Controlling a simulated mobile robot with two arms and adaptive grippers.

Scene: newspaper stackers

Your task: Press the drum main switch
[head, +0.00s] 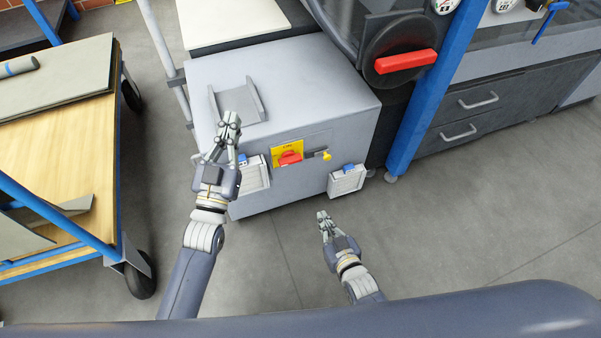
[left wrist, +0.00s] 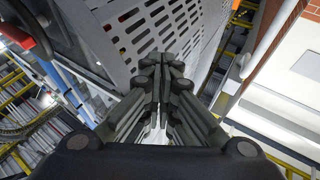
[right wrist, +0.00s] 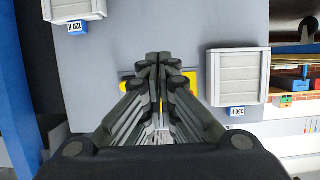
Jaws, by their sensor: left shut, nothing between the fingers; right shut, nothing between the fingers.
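A red rotary switch (head: 290,158) sits on a yellow plate (head: 281,147) on the front of a grey cabinet (head: 230,70); I take it as the drum main switch. In the right wrist view the yellow plate (right wrist: 187,82) shows behind the fingertips, which hide the red switch. My left gripper (head: 229,120) is shut and empty, to the left of the switch in the head view, pointing up the picture. My right gripper (head: 322,214) is shut and empty, below and right of the switch, apart from the cabinet, and pointing towards it.
Vent boxes flank the plate: one at left (head: 254,174), partly behind my left gripper, one at right (head: 347,180). A lever with a yellow end (head: 327,155) is beside the plate. A wooden cart (head: 60,140) stands left. Floor (head: 430,230) at right is clear.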

